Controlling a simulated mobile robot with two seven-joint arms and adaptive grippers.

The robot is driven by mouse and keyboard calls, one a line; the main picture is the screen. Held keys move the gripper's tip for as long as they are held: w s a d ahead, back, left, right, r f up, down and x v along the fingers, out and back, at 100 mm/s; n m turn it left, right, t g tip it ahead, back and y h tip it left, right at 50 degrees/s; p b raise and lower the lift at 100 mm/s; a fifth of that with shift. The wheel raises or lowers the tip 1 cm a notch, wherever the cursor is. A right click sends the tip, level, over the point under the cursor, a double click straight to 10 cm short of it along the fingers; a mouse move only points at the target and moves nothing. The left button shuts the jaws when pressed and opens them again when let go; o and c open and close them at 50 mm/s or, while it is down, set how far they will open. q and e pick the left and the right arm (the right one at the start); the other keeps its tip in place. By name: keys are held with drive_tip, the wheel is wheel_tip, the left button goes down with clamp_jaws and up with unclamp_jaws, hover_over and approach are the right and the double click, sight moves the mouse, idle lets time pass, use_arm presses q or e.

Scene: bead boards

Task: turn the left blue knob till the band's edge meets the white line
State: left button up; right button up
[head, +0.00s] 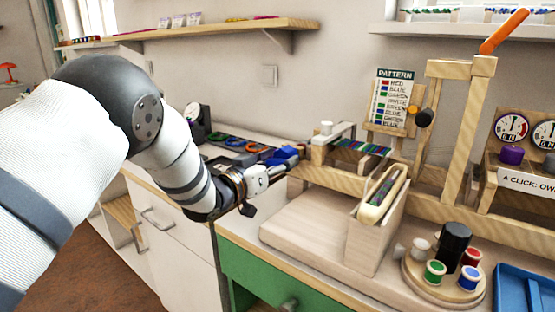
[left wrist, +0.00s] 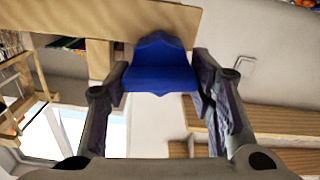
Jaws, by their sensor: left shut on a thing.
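The left blue knob (head: 284,154) is at the left end of the wooden bead loom (head: 334,178). In the left wrist view the knob (left wrist: 160,66) is a lobed blue shape between the two fingers. My left gripper (head: 277,166) is shut on it, with a finger on each side. The band (head: 362,147), striped in several colours, lies across the top of the loom. The white line cannot be made out at this size, nor where the band's edge lies against it. My right gripper is not in view.
A pattern card (head: 391,97) stands behind the loom. A wooden post with an orange lever (head: 504,31), dials (head: 511,127), a round tray of spools (head: 443,285) and a blue tray (head: 523,290) are to the right. A bare board (head: 308,232) lies in front.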

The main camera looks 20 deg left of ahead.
use_arm(q)
drive_tip(key=shift+a+r+n+p, duration=0.1)
drive_tip(key=shift+r+n+p, duration=0.2)
drive_tip(key=shift+n, duration=0.6)
drive_tip(key=shift+f+n, duration=0.15)
drive_tip(key=shift+n, duration=0.75)
drive_tip(key=n, duration=0.2)
drive_tip(key=shift+f+n+p, duration=0.15)
drive_tip(key=shift+n+p, duration=0.2)
drive_tip(key=shift+n, duration=0.05)
drive_tip(key=shift+f+n, duration=0.1)
drive_tip(key=shift+n, duration=0.8)
drive_tip(key=n, duration=0.4)
drive_tip(key=shift+a+f+b, duration=0.1)
drive_tip(key=shift+f+b, duration=0.05)
drive_tip(key=shift+b, duration=0.15)
drive_tip(key=shift+n+b, duration=0.4)
drive_tip(key=shift+n, duration=1.3)
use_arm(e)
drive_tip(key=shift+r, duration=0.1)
use_arm(q)
drive_tip(key=shift+n, duration=0.3)
